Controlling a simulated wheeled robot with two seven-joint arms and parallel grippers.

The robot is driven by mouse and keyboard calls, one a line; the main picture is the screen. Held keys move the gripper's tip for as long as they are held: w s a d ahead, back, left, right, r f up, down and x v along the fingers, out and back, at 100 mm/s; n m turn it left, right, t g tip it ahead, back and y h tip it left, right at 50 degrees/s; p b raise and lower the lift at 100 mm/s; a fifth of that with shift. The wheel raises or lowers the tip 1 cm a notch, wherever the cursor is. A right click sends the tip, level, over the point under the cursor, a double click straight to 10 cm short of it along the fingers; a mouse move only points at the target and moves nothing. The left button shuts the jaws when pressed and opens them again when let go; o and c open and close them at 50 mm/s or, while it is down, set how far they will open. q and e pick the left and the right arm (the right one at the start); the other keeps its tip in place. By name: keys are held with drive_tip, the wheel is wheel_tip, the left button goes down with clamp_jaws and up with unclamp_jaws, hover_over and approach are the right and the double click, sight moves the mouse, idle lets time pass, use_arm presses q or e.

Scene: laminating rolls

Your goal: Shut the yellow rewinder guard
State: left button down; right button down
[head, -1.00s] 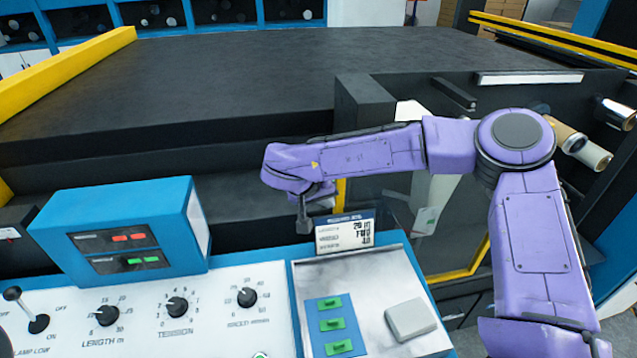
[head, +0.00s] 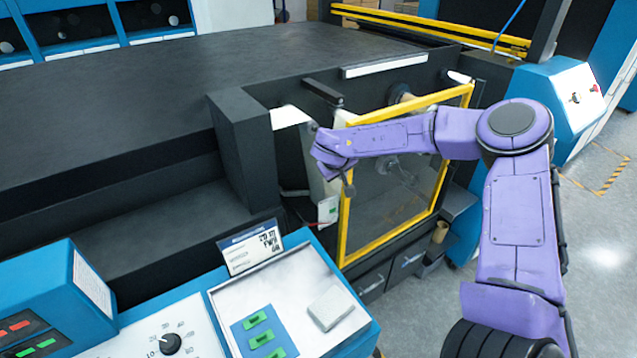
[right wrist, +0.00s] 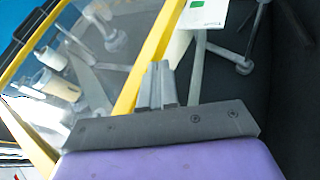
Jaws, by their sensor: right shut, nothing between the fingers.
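The rewinder guard (head: 390,238) is a clear panel in a yellow frame at the machine's front right. Its left upright stands out from the left side of the dark bay, with a gap between, so it looks ajar. My right gripper (head: 348,188) is at the guard's left upright, near its upper part. In the right wrist view, my right gripper (right wrist: 157,72) is shut and empty, its tips beside the yellow upright (right wrist: 150,52). Whether they touch it I cannot tell. My left gripper is out of view.
A control console with a grey tray (head: 280,290), green switches and a label card (head: 250,247) is at lower left. A blue cabinet (head: 570,95) stands right. Grey floor lies open at right.

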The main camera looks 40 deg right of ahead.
sight(355, 169)
drive_tip(key=d, duration=0.4)
drive_tip(key=shift+s+d, duration=0.15)
drive_tip(key=shift+d, duration=0.1)
drive_tip(key=shift+d+r, duration=0.1)
